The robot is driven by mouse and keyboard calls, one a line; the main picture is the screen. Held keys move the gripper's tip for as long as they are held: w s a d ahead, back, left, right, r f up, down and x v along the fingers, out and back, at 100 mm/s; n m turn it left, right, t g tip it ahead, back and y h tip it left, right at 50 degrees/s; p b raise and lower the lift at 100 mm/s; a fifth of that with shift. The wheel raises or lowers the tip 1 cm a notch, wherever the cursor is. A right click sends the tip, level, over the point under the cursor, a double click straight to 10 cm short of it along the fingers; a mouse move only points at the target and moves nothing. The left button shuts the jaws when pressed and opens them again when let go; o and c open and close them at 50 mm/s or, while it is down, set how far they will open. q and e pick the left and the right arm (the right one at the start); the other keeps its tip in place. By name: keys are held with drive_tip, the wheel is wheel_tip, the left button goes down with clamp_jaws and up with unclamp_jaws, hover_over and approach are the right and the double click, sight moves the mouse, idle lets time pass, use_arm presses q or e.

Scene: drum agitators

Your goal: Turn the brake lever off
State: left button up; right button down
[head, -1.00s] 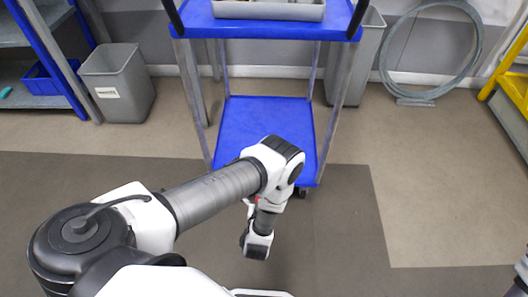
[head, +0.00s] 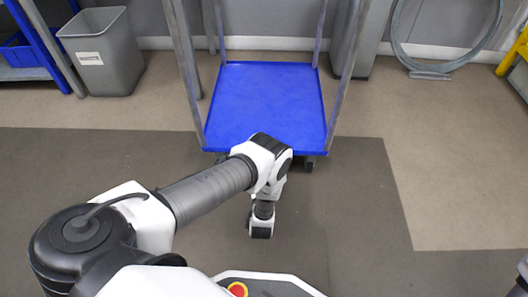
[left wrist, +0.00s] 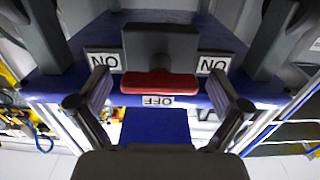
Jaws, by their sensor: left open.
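The brake lever (left wrist: 160,83) is a red bar on a grey block in the left wrist view. An upside-down ON label (left wrist: 103,62) is on its left and another (left wrist: 214,65) on its right. An upside-down OFF label (left wrist: 157,101) lies just below the bar. My left gripper (left wrist: 160,88) is open, its two fingers on either side of the lever with gaps to both ends. I cannot tell how far the lever is in depth. In the head view my left arm reaches over the floor; the lever is not seen there. My right gripper is not in view.
A cart with a blue lower shelf (head: 265,105) and grey posts stands ahead in the head view. A grey bin (head: 103,55) is at the left and a metal hoop (head: 440,40) leans at the back right.

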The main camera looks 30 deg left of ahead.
use_arm(q)
drive_tip(key=c, duration=1.2)
drive_tip(key=shift+o, duration=0.2)
drive_tip(key=shift+m, duration=0.3)
drive_tip(key=m, duration=0.3)
drive_tip(key=shift+r, duration=0.1)
drive_tip(key=m, duration=1.4)
drive_tip(key=shift+m, duration=0.3)
